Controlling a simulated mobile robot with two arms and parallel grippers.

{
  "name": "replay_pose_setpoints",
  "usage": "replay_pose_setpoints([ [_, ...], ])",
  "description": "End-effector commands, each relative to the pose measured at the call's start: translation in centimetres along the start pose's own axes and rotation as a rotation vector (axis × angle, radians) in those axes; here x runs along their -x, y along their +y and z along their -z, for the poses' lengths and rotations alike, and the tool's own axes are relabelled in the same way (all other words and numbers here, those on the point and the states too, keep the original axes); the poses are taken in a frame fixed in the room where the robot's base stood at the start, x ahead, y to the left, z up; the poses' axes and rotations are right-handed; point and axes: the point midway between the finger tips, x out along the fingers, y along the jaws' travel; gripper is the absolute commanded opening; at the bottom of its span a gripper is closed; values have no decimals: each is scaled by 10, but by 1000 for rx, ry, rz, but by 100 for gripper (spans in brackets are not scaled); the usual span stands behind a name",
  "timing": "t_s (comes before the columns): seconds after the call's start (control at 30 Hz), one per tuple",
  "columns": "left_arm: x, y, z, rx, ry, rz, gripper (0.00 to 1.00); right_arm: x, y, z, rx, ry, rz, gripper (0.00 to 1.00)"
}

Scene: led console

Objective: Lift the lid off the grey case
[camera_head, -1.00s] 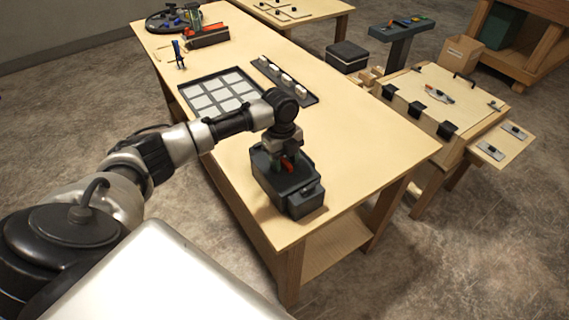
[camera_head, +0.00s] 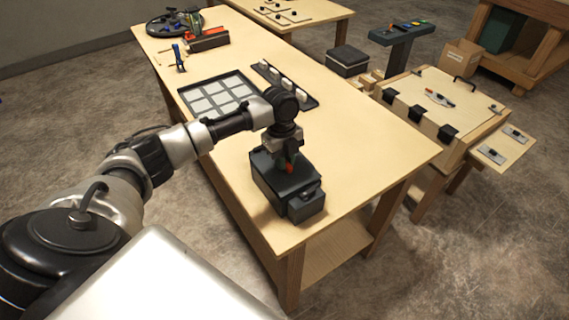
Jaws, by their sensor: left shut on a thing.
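The grey case (camera_head: 306,209) stands near the front end of the long wooden table. Its dark lid (camera_head: 303,181) is at the top of the case. My left gripper (camera_head: 288,169) points straight down over the middle of the lid and is shut on the lid's grip, where a small red part shows between the fingers. The hand hides most of the grip. I cannot tell whether there is a gap between lid and case. My right gripper is not in view.
Behind the case, a tray of pale square tiles (camera_head: 220,95) and a dark rack (camera_head: 284,84) lie on the table (camera_head: 350,150). The tabletop right of the case is clear. A lower wooden bench (camera_head: 440,95) stands to the right.

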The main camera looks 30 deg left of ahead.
Motion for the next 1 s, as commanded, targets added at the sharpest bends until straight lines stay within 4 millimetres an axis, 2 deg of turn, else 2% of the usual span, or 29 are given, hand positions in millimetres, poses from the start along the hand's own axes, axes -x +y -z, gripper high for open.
replay_pose_setpoints([
  [0.17,28,-1,7,-4,-1,5,0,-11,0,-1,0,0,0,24],
  [0.4,54,6,68,-8,0,6,0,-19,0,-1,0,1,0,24],
  [0.6,72,12,106,-4,-1,4,0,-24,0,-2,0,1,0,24],
  [0.8,83,14,124,-1,1,2,0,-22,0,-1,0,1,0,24],
  [1.0,95,15,129,0,0,1,0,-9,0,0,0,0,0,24],
])
